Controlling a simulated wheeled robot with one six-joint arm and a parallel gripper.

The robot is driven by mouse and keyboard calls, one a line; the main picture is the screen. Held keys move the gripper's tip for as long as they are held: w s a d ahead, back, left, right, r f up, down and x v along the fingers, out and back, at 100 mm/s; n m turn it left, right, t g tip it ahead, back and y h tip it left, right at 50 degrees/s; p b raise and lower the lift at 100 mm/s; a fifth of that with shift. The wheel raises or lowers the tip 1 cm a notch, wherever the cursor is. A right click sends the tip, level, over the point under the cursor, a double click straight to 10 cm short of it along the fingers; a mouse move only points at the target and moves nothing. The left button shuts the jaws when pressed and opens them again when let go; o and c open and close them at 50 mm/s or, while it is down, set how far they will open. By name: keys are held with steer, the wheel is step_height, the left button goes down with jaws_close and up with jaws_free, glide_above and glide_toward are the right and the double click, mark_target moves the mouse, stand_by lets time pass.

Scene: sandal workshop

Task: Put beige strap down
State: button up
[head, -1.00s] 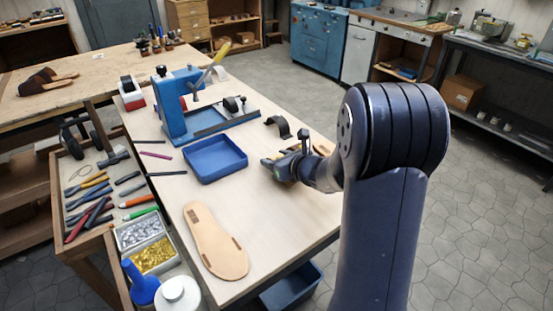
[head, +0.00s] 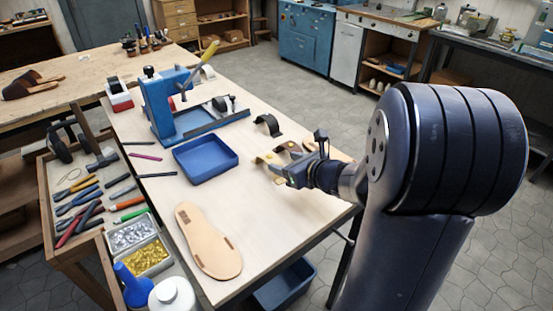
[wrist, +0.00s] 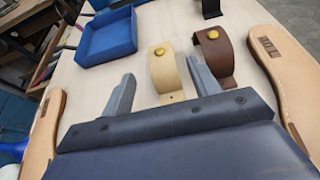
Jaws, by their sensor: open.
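The beige strap (wrist: 164,72) is an arched band with a brass stud, standing on the light tabletop. In the wrist view it lies between my two spread fingers, just beyond them, and appears clear of both. My gripper (wrist: 162,70) is open and empty. In the head view the beige strap (head: 266,158) shows in part at the tips of my gripper (head: 277,168). A brown strap (wrist: 215,55) with a brass stud stands just right of it, close to my right finger. The brown strap also shows in the head view (head: 290,147), partly hidden.
A black strap (head: 268,125) stands farther back. A blue tray (head: 205,160) and a blue press (head: 172,105) are to the left. One sole (head: 208,241) lies at the front; another (wrist: 285,95) is right of the straps. The tabletop between tray and front sole is clear.

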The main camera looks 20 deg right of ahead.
mark_target(268, 154)
steer(key=shift+v, duration=1.1)
steer(key=shift+w, duration=0.1)
steer(key=x, duration=1.2)
steer(key=shift+d+r, duration=0.1)
steer(key=shift+r, duration=0.35)
